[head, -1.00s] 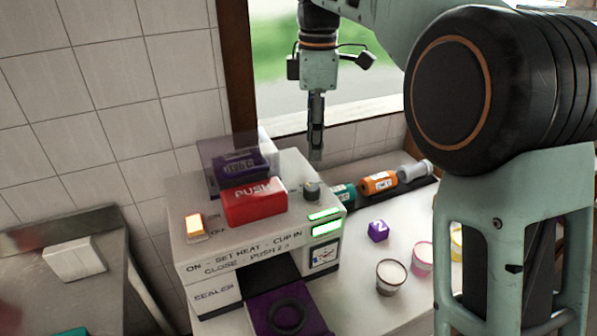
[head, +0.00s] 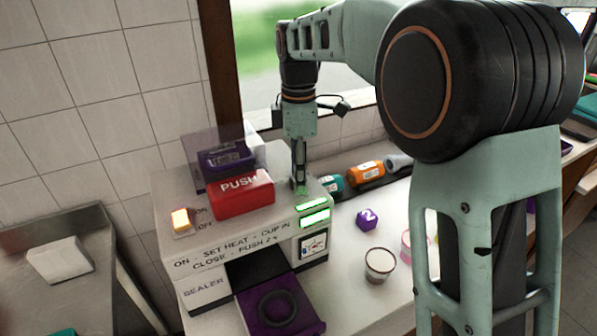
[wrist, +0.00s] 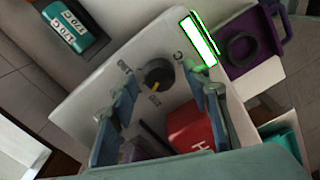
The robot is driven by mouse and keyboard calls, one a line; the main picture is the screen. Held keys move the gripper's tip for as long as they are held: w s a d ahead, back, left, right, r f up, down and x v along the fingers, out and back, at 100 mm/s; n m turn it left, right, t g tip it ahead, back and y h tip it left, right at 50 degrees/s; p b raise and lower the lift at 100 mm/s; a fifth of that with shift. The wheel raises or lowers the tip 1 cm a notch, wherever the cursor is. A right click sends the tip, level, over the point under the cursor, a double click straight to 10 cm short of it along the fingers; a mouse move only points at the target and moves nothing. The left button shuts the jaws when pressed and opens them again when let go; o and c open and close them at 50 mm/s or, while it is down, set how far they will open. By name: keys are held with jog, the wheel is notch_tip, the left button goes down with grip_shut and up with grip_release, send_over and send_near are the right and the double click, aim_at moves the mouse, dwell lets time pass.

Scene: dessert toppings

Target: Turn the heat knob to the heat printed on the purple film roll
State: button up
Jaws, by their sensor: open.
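The white sealer (head: 210,235) has a lit orange switch (head: 181,219), green displays (head: 313,213) and a purple cup tray (head: 255,313). Teal (head: 331,184) and orange (head: 366,173) rolls lie behind.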

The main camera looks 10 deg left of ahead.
jog(key=shift+c, duration=0.6)
jog(key=c, duration=1)
jog(key=shift+c, duration=0.2)
jog(key=shift+m, duration=0.3)
jog(key=m+p, duration=0.1)
jog(key=m, duration=0.1)
jog(key=shift+r+m, duration=0.1)
jog(key=shift+m, duration=0.2)
jog(key=m+p, duration=0.1)
jog(key=m, duration=0.2)
jog(key=shift+m+p, duration=0.3)
jog(key=shift+m, duration=0.1)
jog(key=m+p, duration=0.1)
jog(key=m, duration=0.5)
jog(key=shift+m, duration=0.3)
